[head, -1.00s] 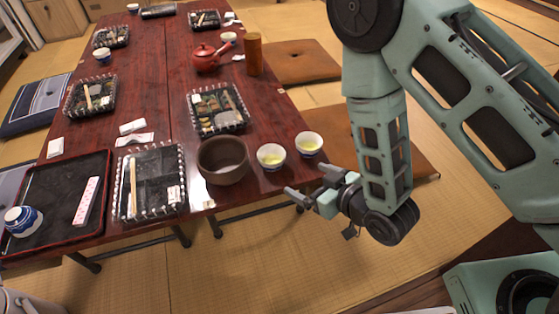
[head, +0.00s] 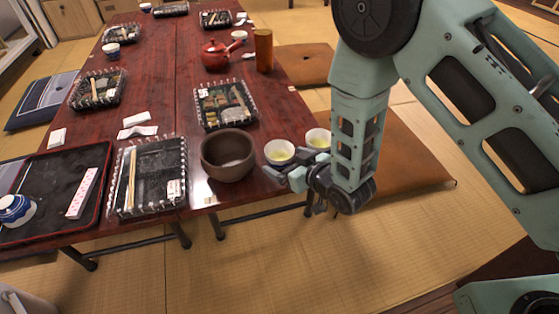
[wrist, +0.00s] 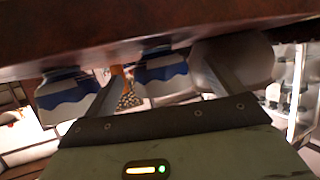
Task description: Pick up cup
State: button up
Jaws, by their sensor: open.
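Two white and blue cups of pale green tea stand at the table's near right edge. The left cup (head: 279,152) is just beyond my gripper (head: 285,163), and the right cup (head: 318,138) is partly hidden by my arm. My gripper is open and empty, low at the table edge. In the wrist view, which is upside down, one cup (wrist: 165,75) shows between the two fingers (wrist: 163,88). The other cup (wrist: 62,96) lies outside the left finger. I cannot tell whether a finger touches a cup.
A brown bowl (head: 228,157) stands close left of the cups. A bento tray (head: 224,106), a red teapot (head: 215,55) and a brown cylinder (head: 264,50) are behind on the table (head: 175,85). A brown cushion (head: 400,160) lies on the floor at right.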

aim_at(274, 154)
jog(key=b+x, duration=0.2)
jog(key=x, duration=0.2)
jog(key=shift+w+a+f, duration=0.1)
jog(key=shift+w, duration=0.15)
jog(key=c, duration=1.1)
